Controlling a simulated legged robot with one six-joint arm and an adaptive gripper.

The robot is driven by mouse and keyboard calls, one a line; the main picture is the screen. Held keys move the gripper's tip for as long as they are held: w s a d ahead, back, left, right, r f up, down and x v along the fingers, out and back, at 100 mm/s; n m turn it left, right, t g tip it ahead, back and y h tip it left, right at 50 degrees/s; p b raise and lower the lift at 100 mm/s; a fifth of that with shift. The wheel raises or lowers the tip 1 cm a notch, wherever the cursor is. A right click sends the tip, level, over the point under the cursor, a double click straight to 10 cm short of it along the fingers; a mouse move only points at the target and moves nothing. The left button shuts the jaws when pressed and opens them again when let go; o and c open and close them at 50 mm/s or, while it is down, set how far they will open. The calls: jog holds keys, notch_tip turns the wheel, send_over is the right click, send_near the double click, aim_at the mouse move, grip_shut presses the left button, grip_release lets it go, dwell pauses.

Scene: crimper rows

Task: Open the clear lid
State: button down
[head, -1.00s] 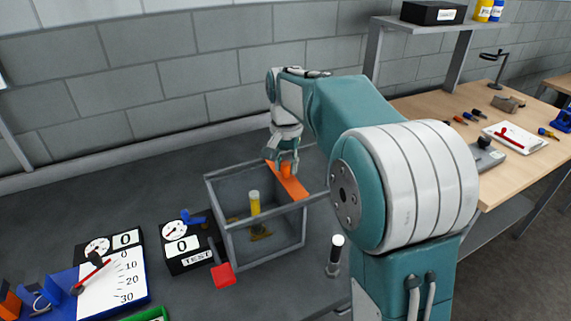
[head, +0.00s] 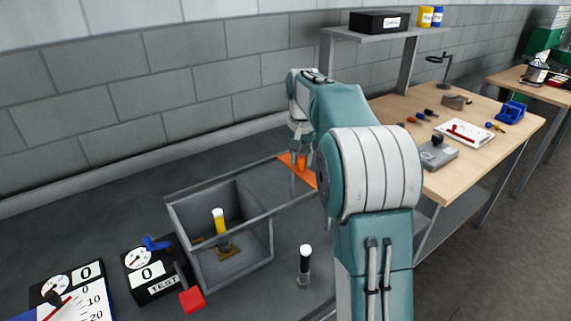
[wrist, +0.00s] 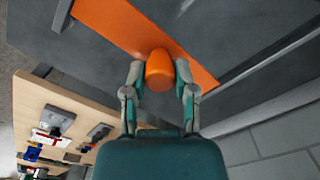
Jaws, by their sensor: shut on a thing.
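The clear lid (head: 268,182) is a see-through panel with an orange end strip (head: 307,178) and a raised orange knob (wrist: 160,70). My gripper (head: 301,152) reaches down onto the knob from above. In the wrist view its two fingers (wrist: 158,78) are closed on either side of the knob. Inside the box a yellow cylinder with a white top (head: 219,222) stands by a brass-coloured fixture (head: 228,250).
A black cylinder with a white top (head: 305,262) stands just right of the box. A test panel with a red block (head: 191,300) is at the front left. A wooden bench (head: 465,175) with tools is on the right; the grey wall is behind.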

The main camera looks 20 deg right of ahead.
jog(key=shift+w+d, duration=0.1)
jog(key=shift+d, duration=0.2)
jog(key=shift+c, duration=2)
grip_release()
notch_tip(320, 180, up, 12)
jog(key=shift+f, duration=0.1)
